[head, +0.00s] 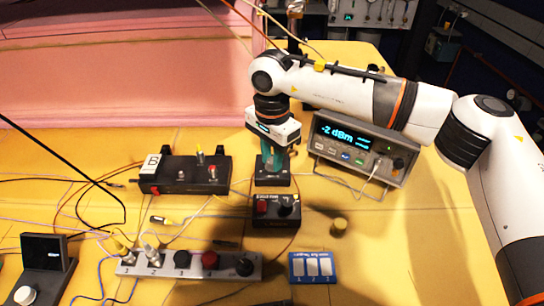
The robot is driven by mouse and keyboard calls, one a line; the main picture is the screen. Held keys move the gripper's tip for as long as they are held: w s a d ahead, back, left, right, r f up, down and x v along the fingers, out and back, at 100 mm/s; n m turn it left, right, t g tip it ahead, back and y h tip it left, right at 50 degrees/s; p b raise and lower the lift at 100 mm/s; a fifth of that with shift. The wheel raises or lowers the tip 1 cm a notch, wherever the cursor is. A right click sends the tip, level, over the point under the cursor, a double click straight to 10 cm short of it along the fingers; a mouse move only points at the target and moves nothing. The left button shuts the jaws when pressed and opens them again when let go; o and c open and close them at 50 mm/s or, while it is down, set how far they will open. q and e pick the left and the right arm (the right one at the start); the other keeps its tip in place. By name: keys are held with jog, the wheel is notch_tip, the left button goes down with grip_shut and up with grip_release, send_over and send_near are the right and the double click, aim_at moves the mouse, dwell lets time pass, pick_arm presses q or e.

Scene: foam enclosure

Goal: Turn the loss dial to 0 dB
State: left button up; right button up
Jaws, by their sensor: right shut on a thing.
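My right gripper (271,158) reaches down from the upper right, with its teal fingers shut on the loss dial of a small black box (273,180). The fingers and wrist cover the dial, so its pointer and scale cannot be read. The box sits flat on the yellow table. A grey bench meter (360,149) to the right shows about "-2 dBm" in cyan digits. My left gripper is not in view.
Thin cables cross the left side. Pink foam (120,70) walls the back left.

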aim_at(272, 160)
jog(key=shift+r, duration=0.1)
jog(key=o, duration=1)
notch_tip(272, 160, up, 12)
jog(key=b, duration=0.1)
